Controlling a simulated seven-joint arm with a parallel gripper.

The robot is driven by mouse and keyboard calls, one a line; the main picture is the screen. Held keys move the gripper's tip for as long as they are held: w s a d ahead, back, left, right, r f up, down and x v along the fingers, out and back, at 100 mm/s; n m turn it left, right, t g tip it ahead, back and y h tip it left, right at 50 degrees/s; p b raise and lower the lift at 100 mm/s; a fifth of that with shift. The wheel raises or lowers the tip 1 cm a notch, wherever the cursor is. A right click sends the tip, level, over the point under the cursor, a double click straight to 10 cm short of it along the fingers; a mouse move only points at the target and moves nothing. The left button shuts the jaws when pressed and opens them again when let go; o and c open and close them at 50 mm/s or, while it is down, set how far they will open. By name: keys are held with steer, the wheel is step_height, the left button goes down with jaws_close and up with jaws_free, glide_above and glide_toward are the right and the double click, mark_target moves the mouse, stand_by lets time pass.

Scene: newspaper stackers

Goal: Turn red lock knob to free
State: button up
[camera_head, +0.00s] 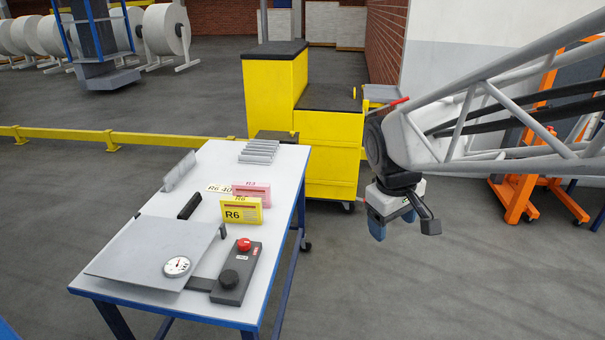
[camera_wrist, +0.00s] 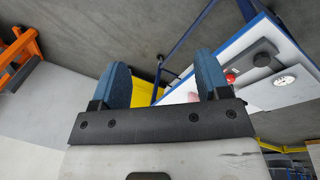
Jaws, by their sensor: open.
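The red lock knob (camera_head: 244,244) sits on a dark grey control box (camera_head: 238,272) at the front right of the white-topped table. My gripper (camera_head: 378,225) hangs in the air right of the table, well apart from the knob. Its two blue fingers (camera_wrist: 163,85) are spread apart with nothing between them. The knob's lock marking is too small to read.
The table (camera_head: 290,168) also holds a grey plate with a round gauge (camera_head: 177,266), a yellow R6 card (camera_head: 241,211), a pink card (camera_head: 252,190) and grey slats (camera_head: 259,150). A yellow cabinet (camera_head: 330,155) stands behind. Floor right of the table is clear.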

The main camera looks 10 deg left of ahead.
steer(key=w+a+f+n, duration=0.3)
steer(key=w+a+n, duration=0.2)
steer(key=w+a, duration=0.45)
steer(key=n+h, duration=0.3)
steer(key=n, duration=0.8)
glide_toward(244, 242)
steer(key=f, duration=0.1)
steer(key=shift+d+f, duration=0.15)
steer(key=shift+d, duration=0.2)
steer(key=shift+f, duration=0.1)
steer(key=shift+x, duration=3.8)
steer(key=shift+w, duration=0.1)
